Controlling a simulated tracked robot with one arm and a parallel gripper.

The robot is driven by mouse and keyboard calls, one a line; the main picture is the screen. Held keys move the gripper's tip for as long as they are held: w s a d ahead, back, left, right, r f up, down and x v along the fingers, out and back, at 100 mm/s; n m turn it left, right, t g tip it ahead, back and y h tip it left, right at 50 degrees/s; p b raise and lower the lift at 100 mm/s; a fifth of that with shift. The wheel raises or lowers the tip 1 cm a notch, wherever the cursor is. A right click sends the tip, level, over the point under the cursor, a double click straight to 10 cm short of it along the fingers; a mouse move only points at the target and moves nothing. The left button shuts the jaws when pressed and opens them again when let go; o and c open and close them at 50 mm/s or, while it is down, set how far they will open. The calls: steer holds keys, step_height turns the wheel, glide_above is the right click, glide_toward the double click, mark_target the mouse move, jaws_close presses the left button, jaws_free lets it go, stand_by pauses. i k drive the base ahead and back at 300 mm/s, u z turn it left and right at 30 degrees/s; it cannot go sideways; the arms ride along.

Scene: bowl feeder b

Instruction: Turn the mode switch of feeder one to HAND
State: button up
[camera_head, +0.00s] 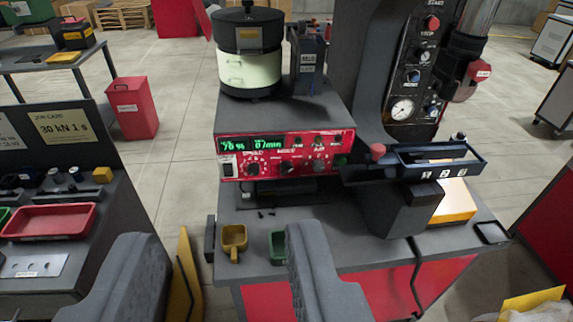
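One feeder is in view, with a dark round bowl with a pale band (249,68) on top. Its red control panel (240,181) faces me and has a green lit display (250,145). Below the display are a pale rocker switch (228,166), a left knob (253,169), a middle knob (286,167) and a right knob (320,166). The panel lettering is too small to read, so I cannot tell which is the mode switch or its position. My gripper (217,238) is open and empty, its two grey fingers wide apart, in front of and below the panel.
A black machine with a gauge (402,109) and a blue-black rail (435,165) stands to the right. A bench with a red tray (48,221) is at left.

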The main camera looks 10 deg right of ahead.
mark_target(285, 167)
steer(key=u, duration=1.55)
steer(key=k, duration=0.8)
steer(key=z, duration=1.1)
steer(key=i, duration=1)
steer(key=u, duration=0.1)
